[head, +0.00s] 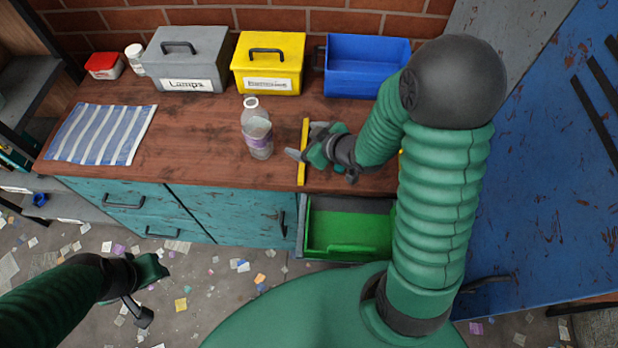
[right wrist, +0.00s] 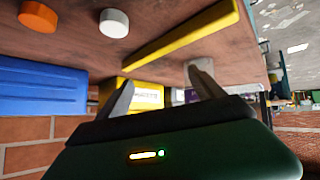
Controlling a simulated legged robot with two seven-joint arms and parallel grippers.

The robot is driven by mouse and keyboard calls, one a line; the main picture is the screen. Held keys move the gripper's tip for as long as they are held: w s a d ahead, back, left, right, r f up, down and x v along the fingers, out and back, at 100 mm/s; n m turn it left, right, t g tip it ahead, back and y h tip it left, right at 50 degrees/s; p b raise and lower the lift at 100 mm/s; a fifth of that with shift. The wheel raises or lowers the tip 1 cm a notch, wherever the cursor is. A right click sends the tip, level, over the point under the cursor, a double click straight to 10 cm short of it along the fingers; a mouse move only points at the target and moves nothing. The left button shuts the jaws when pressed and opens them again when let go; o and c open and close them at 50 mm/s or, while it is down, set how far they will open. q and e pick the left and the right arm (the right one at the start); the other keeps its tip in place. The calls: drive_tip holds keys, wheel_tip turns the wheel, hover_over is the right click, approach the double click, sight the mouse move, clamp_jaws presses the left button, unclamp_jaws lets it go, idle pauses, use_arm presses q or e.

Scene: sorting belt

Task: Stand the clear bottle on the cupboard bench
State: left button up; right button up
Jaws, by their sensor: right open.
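The clear bottle (head: 257,137) with a purple label stands upright on the wooden cupboard bench (head: 200,130), near its front middle. My right gripper (head: 303,142) is open and empty just right of the bottle, apart from it, low over the bench by a yellow bar. In the right wrist view the open fingers (right wrist: 160,92) show from behind; part of what looks like the bottle (right wrist: 192,95) shows by the right finger. My left gripper (head: 150,290) hangs low at the left, away from the bench; its jaw opening is unclear.
Grey (head: 187,50), yellow (head: 268,60) and blue (head: 365,62) boxes line the back. A striped cloth (head: 102,133) lies left. A green drawer (head: 350,232) is open below. Orange (right wrist: 38,17) and white (right wrist: 114,22) round items lie on the bench.

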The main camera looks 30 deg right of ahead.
drive_tip(key=s+m+g+h, duration=0.1)
drive_tip(key=s, duration=0.1)
drive_tip(key=s+a+m+g+h, duration=0.1)
drive_tip(key=s+g, duration=0.1)
drive_tip(key=s, duration=0.1)
drive_tip(key=shift+s+a+g, duration=0.2)
drive_tip(key=shift+s+g, duration=0.1)
drive_tip(key=s+a+m+g, duration=0.2)
drive_tip(key=s+a+g, duration=0.2)
drive_tip(key=s, duration=0.5)
drive_tip(key=shift+a, duration=0.4)
drive_tip(key=shift+r, duration=0.1)
drive_tip(key=shift+c, duration=0.4)
